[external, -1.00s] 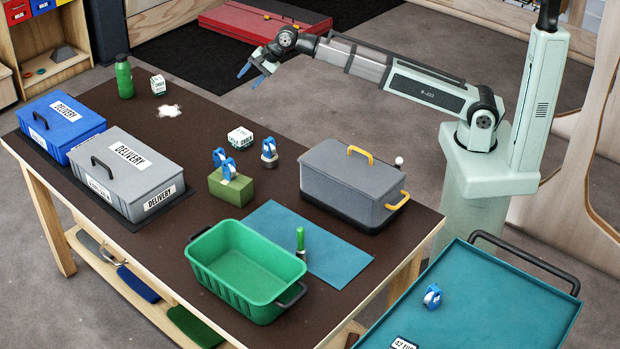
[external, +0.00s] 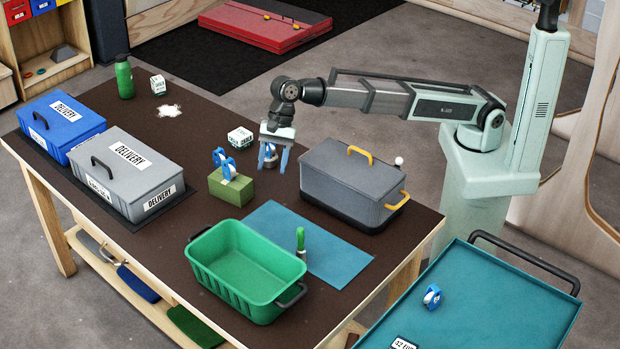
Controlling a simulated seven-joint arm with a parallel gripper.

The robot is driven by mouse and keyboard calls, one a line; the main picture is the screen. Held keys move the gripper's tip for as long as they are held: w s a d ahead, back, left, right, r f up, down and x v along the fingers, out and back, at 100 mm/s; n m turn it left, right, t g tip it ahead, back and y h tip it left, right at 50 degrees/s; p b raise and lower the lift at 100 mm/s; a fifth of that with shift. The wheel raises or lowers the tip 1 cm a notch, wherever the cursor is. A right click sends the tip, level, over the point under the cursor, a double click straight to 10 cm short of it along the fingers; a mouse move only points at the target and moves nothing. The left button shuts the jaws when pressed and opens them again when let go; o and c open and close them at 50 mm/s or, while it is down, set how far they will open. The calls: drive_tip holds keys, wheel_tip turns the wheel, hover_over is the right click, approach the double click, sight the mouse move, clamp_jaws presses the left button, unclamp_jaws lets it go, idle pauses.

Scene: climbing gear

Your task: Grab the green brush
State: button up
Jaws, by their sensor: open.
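The green brush (external: 301,242) stands upright on the blue mat (external: 335,250), just right of the green bin (external: 235,262). Its green handle points up, and its lower end is partly hidden behind the bin's edge. My gripper (external: 273,168) points down over the table, behind and to the left of the brush and well apart from it. Its two blue fingers are spread open. A blue-and-grey device (external: 268,152) shows between the fingers; I cannot tell whether they touch it.
A grey case (external: 335,180) with yellow handles stands right of my gripper. A green block (external: 231,188) with a blue device on it stands left. Grey (external: 125,185) and blue (external: 62,120) delivery boxes are at the left. A teal cart (external: 500,310) stands lower right.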

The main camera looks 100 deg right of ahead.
drive_tip(key=s+a+f+n+g, duration=0.1)
drive_tip(key=s+a, duration=0.2)
drive_tip(key=a, duration=0.3)
drive_tip(key=s+a+f+g, duration=0.2)
drive_tip(key=s+a, duration=0.1)
drive_tip(key=a, duration=0.2)
hover_over(301, 246)
drive_tip(key=d, duration=0.2)
drive_tip(key=f, duration=0.7)
drive_tip(key=shift+w+a+f, duration=0.15)
drive_tip(key=shift+a+f, duration=0.05)
drive_tip(key=shift+f, duration=0.15)
drive_tip(key=shift+d+x, duration=0.15)
drive_tip(key=shift+x, duration=1.2)
drive_tip(key=shift+d+x, duration=0.1)
drive_tip(key=shift+x, duration=1.2)
drive_tip(key=shift+f, duration=0.1)
clamp_jaws()
